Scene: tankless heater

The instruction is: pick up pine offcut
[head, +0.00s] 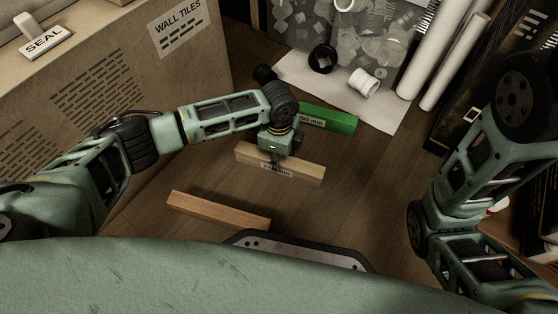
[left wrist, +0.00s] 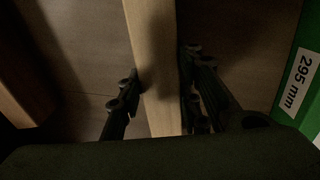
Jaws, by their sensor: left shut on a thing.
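The pine offcut (head: 305,173) is a pale wooden block with a small white label, in the middle of the floor in the head view. My left gripper (head: 275,163) is over it from above, shut across its width near the middle. In the left wrist view the offcut (left wrist: 153,45) runs up between the two fingers (left wrist: 160,92), which touch its sides. Whether it is clear of the floor I cannot tell. My right arm shows at the right, but its gripper is out of view.
A second, more orange wooden block (head: 220,210) lies nearer, to the left. A green block (head: 330,119) labelled in mm lies just beyond. A cardboard wall-tiles box (head: 130,95) stands left. White tubes (head: 445,50), a black ring (head: 322,58) and clear bags are at the back.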

